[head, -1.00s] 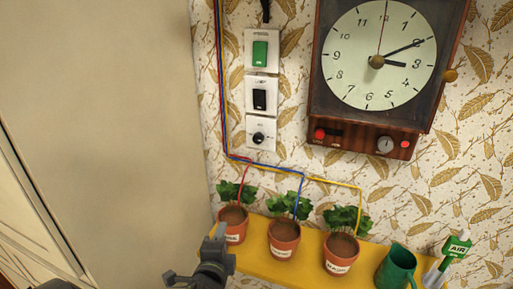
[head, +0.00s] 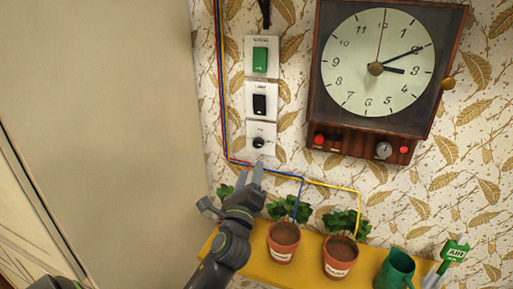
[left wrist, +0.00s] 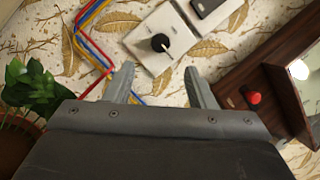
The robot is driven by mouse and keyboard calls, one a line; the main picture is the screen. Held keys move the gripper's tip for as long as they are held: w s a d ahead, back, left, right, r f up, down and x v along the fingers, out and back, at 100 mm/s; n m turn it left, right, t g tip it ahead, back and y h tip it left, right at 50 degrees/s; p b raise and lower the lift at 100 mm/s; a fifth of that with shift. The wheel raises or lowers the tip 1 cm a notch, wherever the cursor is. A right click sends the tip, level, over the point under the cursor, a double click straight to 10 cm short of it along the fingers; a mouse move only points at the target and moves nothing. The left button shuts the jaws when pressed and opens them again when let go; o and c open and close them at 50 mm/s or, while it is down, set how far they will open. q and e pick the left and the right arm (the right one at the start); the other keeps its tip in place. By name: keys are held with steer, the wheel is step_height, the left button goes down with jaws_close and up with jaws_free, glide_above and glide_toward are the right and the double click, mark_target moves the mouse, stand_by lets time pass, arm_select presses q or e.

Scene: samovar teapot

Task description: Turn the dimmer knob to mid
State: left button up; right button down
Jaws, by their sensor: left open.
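The dimmer knob (head: 258,143) is a small black round knob on the lowest white wall plate (head: 269,150), under a black switch and a green switch. In the left wrist view the knob (left wrist: 160,43) shows a pale pointer mark and lies just beyond the fingertips, roughly centred between them. My left gripper (head: 250,172) is open and empty, just below the knob in the head view and apart from it. Its two fingers (left wrist: 158,74) also show spread in the left wrist view. My right gripper is not in view.
A wooden clock (head: 318,115) with a red knob hangs to the right. Red, blue and yellow wires run along the wall. My left arm hides the leftmost pot.

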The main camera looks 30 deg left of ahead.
mark_target(258, 145)
arm_select(q)
steer(key=p+x, duration=0.1)
steer(key=x, duration=0.8)
steer(key=shift+c, duration=0.3)
steer(key=c, duration=0.9)
